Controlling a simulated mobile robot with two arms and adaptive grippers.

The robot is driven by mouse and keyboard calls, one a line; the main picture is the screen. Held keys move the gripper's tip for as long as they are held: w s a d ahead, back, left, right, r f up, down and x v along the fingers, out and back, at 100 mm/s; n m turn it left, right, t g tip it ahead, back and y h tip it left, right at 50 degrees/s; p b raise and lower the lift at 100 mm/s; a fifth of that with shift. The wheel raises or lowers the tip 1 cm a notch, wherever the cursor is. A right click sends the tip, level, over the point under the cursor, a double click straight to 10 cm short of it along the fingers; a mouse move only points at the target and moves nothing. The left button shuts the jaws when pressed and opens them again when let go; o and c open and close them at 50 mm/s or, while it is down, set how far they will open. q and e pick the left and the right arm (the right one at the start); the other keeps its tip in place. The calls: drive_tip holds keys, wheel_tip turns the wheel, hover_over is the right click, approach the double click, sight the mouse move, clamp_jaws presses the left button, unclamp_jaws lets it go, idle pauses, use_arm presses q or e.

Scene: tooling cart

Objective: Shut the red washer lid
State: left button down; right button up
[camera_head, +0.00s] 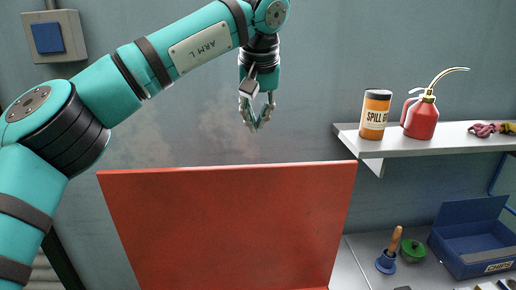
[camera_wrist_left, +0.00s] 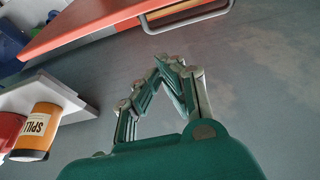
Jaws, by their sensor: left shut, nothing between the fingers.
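The red washer lid (camera_head: 230,225) stands raised and open in the head view, its top edge running across the middle of the picture. In the left wrist view the lid (camera_wrist_left: 95,22) shows as a red slab along the top, with a metal bar beside it. My left gripper (camera_head: 256,128) hangs above the lid's top edge, pointing down, apart from it. Its fingertips (camera_wrist_left: 170,62) come together with nothing between them. The washer's body below the lid is mostly hidden. My right gripper is not in view.
A wall shelf (camera_head: 450,141) at right holds an orange spill tin (camera_head: 375,114), a red oil can (camera_head: 420,118) and a coiled strap. Below are a blue open box (camera_head: 470,240), a blue-and-wood hand tool (camera_head: 388,256) and a green lidded item (camera_head: 412,250).

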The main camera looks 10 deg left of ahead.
use_arm(q)
drive_tip(key=p+x, duration=0.1)
drive_tip(key=x, duration=0.2)
drive_tip(key=shift+f, duration=0.35)
drive_tip(key=f, duration=0.1)
drive_tip(key=s+f+p, duration=0.2)
drive_tip(key=f, duration=0.1)
drive_tip(key=shift+d, duration=0.25)
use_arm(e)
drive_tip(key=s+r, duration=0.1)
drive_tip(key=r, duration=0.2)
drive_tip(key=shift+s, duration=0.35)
use_arm(q)
drive_tip(key=shift+s, duration=0.1)
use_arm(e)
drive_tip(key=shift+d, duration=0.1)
